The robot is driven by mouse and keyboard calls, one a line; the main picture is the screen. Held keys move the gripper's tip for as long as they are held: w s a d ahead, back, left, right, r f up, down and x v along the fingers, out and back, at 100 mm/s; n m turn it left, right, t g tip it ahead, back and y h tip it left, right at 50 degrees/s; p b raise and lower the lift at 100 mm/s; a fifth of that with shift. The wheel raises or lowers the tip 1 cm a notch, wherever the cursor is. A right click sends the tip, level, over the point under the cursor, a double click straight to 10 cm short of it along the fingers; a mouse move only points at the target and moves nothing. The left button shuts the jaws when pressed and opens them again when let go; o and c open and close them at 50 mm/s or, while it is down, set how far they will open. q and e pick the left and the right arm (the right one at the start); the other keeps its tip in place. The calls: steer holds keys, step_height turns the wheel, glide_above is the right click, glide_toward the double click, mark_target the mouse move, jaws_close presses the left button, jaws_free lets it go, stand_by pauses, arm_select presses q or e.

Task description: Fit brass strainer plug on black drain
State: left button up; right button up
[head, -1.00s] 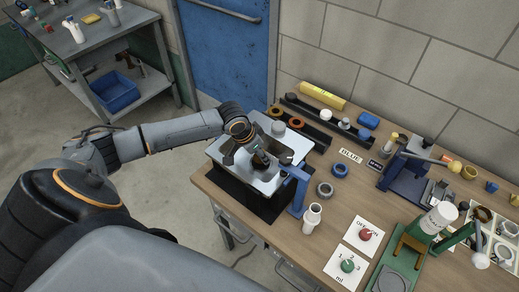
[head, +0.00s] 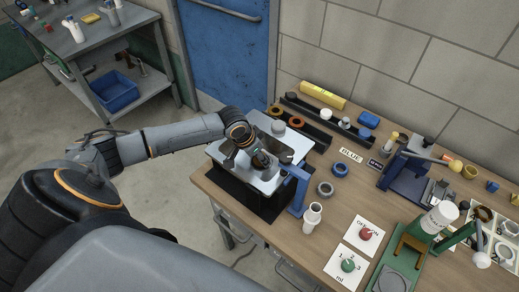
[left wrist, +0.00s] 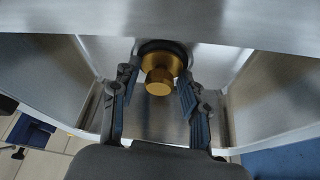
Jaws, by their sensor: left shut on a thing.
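The brass strainer plug (left wrist: 160,72) shows in the left wrist view between the fingers of my left gripper (left wrist: 157,85), which is shut on it. The black drain (left wrist: 162,46) shows as a dark ring just behind the plug, partly covered by it. I cannot tell whether the plug touches the drain. In the head view my left gripper (head: 264,162) reaches down into the steel sink (head: 222,151), and it hides the plug and drain. My right gripper is not in view.
The sink stands at the left end of the wooden bench (head: 335,193). Black racks (head: 300,128) lie behind. A blue door (head: 228,60) is at the back.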

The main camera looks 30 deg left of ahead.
arm_select(q)
steer(key=o, duration=1.2)
steer(key=v, duration=1.2)
steer(key=shift+w, duration=0.1)
